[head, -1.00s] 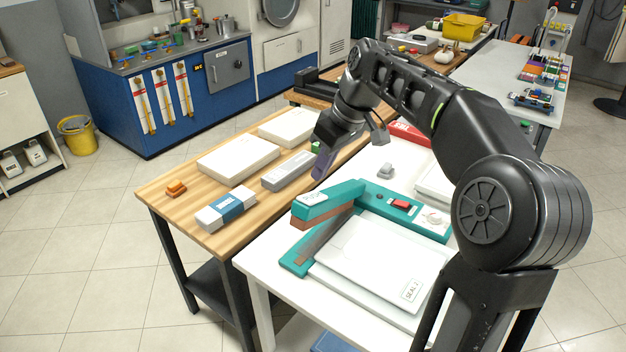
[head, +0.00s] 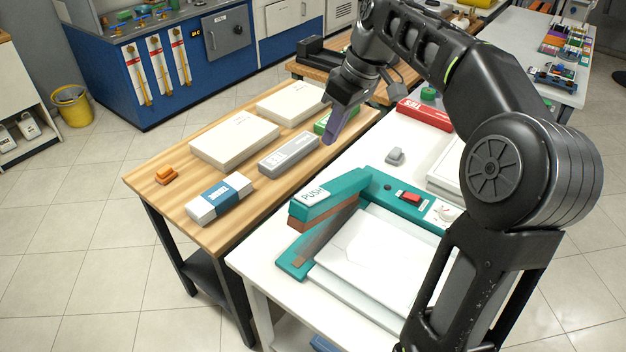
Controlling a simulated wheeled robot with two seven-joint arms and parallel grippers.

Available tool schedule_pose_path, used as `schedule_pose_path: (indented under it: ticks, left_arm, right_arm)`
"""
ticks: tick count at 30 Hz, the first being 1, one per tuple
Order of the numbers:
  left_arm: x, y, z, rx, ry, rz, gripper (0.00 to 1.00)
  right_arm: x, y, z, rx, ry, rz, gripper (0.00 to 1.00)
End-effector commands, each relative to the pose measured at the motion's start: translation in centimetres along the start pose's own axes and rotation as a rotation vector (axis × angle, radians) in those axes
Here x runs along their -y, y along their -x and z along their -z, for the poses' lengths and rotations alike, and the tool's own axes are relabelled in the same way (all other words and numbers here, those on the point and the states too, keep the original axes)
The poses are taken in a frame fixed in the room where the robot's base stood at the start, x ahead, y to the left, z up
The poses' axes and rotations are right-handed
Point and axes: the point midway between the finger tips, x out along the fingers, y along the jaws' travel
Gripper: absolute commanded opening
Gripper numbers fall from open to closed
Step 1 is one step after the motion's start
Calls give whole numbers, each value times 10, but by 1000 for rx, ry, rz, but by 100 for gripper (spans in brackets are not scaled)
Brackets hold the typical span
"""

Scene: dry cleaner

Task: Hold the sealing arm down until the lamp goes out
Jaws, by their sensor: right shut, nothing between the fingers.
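The teal sealer stands on the white table. Its sealing arm (head: 345,190), marked PUSH at the free end, is raised at an angle above the sealing bar (head: 318,240). A white pouch (head: 375,248) lies flat beside the bar. A red switch (head: 411,197) and a white dial (head: 444,213) sit on the sealer's back part. A small dark round spot (head: 388,187) beside the switch may be the lamp; it shows no glow. My right gripper (head: 330,136) is shut and empty, above and behind the PUSH end, apart from it. My left gripper is out of view.
On the wooden table left are white boxes (head: 235,143), a grey box (head: 289,154), a blue-and-white box (head: 220,199) and an orange piece (head: 166,176). A grey knob-like piece (head: 395,157) and a red box (head: 425,113) lie behind the sealer.

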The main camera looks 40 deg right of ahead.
Motion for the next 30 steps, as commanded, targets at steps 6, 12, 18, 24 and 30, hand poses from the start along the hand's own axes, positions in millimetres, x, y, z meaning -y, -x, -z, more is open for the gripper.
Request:
schedule_pose_path:
  ticks: [6, 12, 18, 24, 30]
  left_arm:
    - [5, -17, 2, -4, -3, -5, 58]
    - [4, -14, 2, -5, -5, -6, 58]
    - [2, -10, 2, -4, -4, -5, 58]
    - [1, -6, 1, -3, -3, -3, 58]
    - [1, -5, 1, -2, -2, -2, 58]
  right_arm:
    - [0, -23, -2, 1, 1, 1, 0]
    - [1, -52, -1, 4, 0, 3, 0]
    - [1, -92, -1, 5, 0, 3, 0]
    - [6, -122, -7, 2, 0, 1, 0]
    - [9, -135, -11, 1, 0, 0, 0]
